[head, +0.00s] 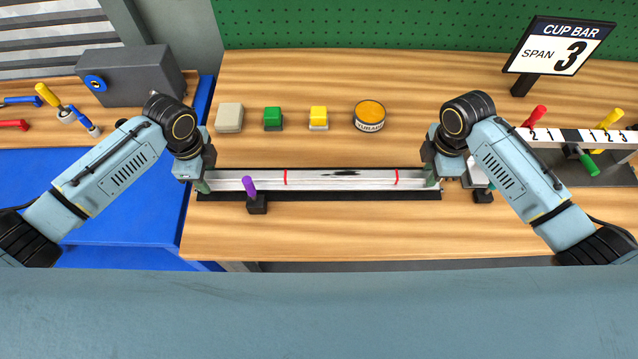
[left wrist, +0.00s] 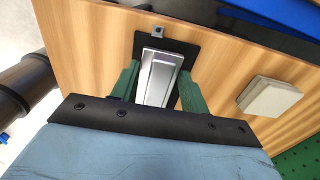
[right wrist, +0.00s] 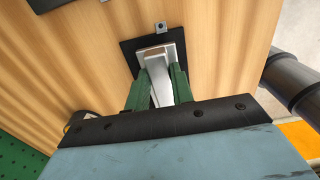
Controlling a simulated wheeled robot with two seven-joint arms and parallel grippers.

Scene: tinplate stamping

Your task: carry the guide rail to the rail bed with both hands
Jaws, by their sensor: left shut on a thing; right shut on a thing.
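The guide rail (head: 340,180) is a long silver bar with two red marks and a dark smudge. It lies level along the black rail bed (head: 350,196), over it in the head view; whether it touches the bed I cannot tell. My left gripper (head: 203,184) is shut on the rail's left end, and its green fingers (left wrist: 157,88) flank the bar in the left wrist view. My right gripper (head: 432,176) is shut on the right end, with its fingers (right wrist: 162,88) on both sides of the bar in the right wrist view.
A purple-handled clamp (head: 256,202) stands at the bed's front edge. Behind the rail are a beige block (head: 229,117), a green block (head: 272,118), a yellow block (head: 318,117) and a tin (head: 369,115). A numbered bar (head: 560,136) with coloured handles lies at right.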

